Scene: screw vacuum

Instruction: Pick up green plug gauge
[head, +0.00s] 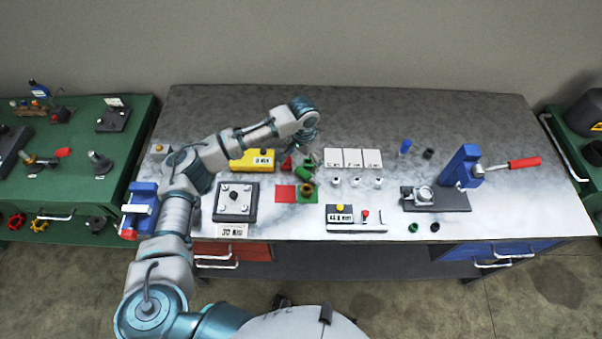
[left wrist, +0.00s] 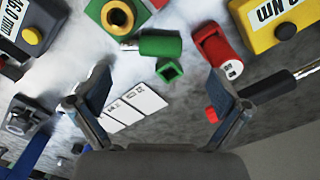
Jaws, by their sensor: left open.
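The green plug gauge (head: 302,174) lies on its side on the grey workbench (head: 470,115), near the middle. In the left wrist view the green plug gauge (left wrist: 160,44) has a green handle and a thin metal pin pointing left. My left gripper (left wrist: 158,76) is open and empty, its fingers spread to either side below the gauge in that view. In the head view my left gripper (head: 306,147) hangs over the bench just behind the gauge, partly hidden by my wrist. My right gripper is in no view.
A green block with a square hole (left wrist: 169,70) and a red gauge (left wrist: 217,50) stand close to the plug gauge. A yellow box (head: 253,160) is to its left, white cards (head: 352,158) to its right. Green and red pads (head: 285,192) lie in front.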

